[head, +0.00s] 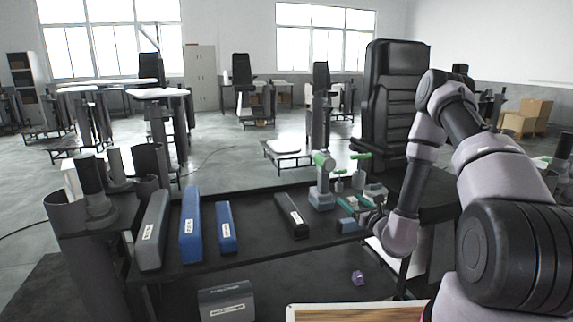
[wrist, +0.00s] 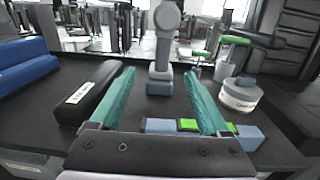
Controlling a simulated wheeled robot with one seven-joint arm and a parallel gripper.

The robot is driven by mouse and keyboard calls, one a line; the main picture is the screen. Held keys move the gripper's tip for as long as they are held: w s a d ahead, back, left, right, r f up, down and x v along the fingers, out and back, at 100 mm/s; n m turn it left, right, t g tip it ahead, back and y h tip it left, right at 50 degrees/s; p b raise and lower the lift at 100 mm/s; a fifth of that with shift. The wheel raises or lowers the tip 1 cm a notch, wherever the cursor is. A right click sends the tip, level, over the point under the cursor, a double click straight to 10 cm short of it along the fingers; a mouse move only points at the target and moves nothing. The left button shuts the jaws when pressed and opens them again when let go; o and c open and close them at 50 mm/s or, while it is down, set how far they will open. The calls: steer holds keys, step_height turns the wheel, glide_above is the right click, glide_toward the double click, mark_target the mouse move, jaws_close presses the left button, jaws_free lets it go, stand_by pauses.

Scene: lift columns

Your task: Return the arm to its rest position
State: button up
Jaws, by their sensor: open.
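My arm reaches in from the right in the head view, bent at the elbow, with its wrist low over the right part of the dark table (head: 262,253). My gripper (head: 350,204) points left over the table. In the wrist view its two teal fingers (wrist: 166,95) stand wide apart with nothing between them. A blue-grey block with green patches (wrist: 188,126) lies on the table just beyond and below the fingers. It also shows beside the gripper in the head view (head: 349,225).
A grey-green upright tool (head: 323,180) stands behind the gripper. A dark labelled box (head: 291,215), blue boxes (head: 191,226) and a grey box (head: 152,230) lie to the left. A white-labelled round container (wrist: 240,94) stands at right. A black seat (head: 392,100) rises behind.

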steer(key=s+a+r+n+g+y, duration=0.4)
steer(key=a+r+n+g, duration=0.15)
steer(key=r, duration=0.25)
steer(key=s+a+r+n+g+y, duration=0.3)
steer(key=s+a+r+n+g, duration=0.15)
steer(key=r+n, duration=0.35)
steer(key=s+a+r+n+g+y, duration=0.4)
steer(key=s+r+n, duration=0.1)
steer(key=r, duration=0.4)
steer(key=s+d+r+n+g+h, duration=0.2)
steer(key=s+n+h, duration=0.15)
steer(key=s, duration=0.25)
steer(key=s+d+r+n+g+h, duration=0.1)
steer(key=s+d+r+n+h, duration=0.1)
steer(key=s+n+h, duration=0.3)
steer(key=s+d+r+t+h, duration=0.2)
steer(key=d+r+t+h, duration=0.1)
steer(key=d, duration=0.3)
steer(key=s+d+r+t+h, duration=0.3)
steer(key=d+r+t, duration=0.1)
steer(key=d, duration=0.2)
steer(key=shift+s+d+n+h, duration=0.2)
steer(key=shift+s+n+h, duration=0.1)
steer(key=shift+n+h, duration=0.1)
